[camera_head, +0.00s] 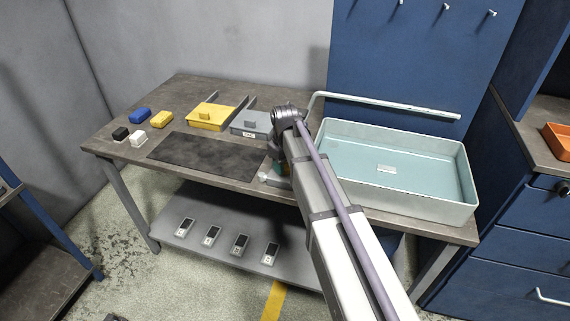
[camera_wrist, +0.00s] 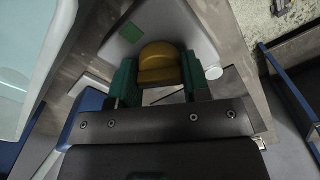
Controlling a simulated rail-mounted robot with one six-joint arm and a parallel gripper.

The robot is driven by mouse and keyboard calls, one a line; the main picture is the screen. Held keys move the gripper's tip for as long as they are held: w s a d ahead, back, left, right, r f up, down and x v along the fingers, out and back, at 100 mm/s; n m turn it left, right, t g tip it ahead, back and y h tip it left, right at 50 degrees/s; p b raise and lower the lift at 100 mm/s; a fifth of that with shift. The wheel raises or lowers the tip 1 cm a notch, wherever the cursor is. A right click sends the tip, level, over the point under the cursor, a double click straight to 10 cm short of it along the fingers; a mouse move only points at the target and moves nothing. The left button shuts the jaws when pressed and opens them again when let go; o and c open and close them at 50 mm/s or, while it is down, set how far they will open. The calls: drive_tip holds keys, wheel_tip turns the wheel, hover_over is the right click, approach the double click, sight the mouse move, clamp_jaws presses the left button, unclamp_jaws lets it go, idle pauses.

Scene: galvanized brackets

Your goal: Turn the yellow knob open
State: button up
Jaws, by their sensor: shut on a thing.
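The yellow knob (camera_wrist: 160,66) is in the upper middle of the wrist view, on a grey housing (camera_wrist: 195,45) with a green square on it. My gripper (camera_wrist: 157,80) has a green fingertip on each side of the knob and is shut on it. Whether the knob has turned cannot be told. In the head view my arm covers most of the knob and gripper; part of the pale housing (camera_head: 270,179) shows at the workbench's front edge.
The workbench carries a large pale tray (camera_head: 400,207) at right, a dark mat (camera_head: 205,157), yellow (camera_head: 210,117) and grey (camera_head: 246,125) boxes, and several small blocks at left. A pipe (camera_head: 385,106) runs behind the tray. Several small devices lie on the lower shelf (camera_head: 220,235).

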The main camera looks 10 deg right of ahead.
sight(285, 163)
drive_tip(key=m, duration=0.6)
drive_tip(key=shift+m, duration=0.3)
drive_tip(key=m, duration=0.5)
idle(0.4)
drive_tip(key=o, duration=0.9)
wheel_tip(285, 163, up, 11)
drive_tip(key=p, duration=1)
drive_tip(key=shift+f+p, duration=0.1)
drive_tip(key=shift+p, duration=0.3)
